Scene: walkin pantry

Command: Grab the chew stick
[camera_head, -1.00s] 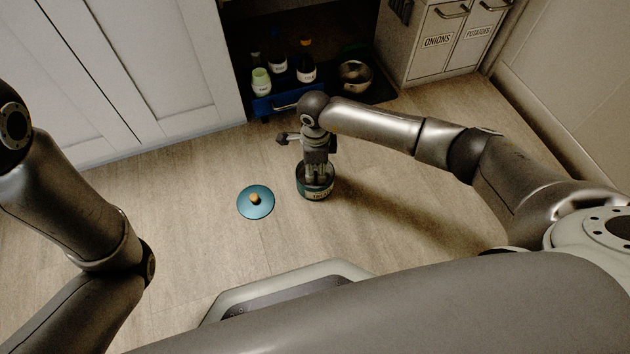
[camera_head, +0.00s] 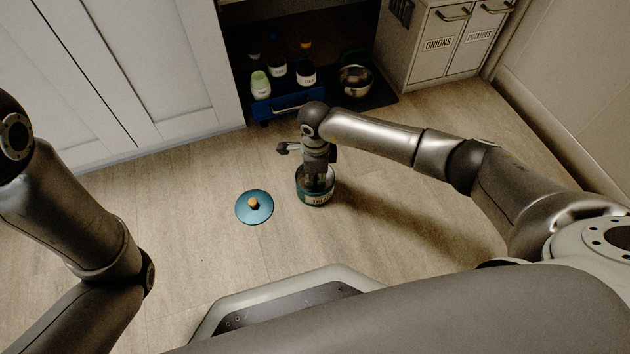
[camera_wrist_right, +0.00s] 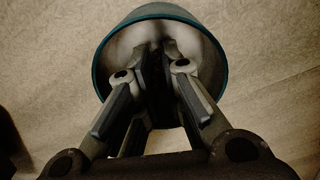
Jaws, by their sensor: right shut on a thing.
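A round teal canister (camera_head: 316,201) with a label stands upright and uncovered on the floor. Its rim (camera_wrist_right: 102,45) shows in the right wrist view. My right gripper (camera_head: 318,184) points down into the canister. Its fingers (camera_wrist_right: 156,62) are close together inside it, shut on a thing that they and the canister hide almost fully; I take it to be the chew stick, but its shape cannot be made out. The teal lid (camera_head: 254,207) with a wooden knob lies on the floor left of the canister. My left arm is at the left edge; its gripper is out of view.
Behind the canister is a low cupboard opening with a blue crate (camera_head: 289,107), bottles and a metal bowl (camera_head: 355,80). A white door stands at left, and bins labelled onions and potatoes (camera_head: 452,43) at right.

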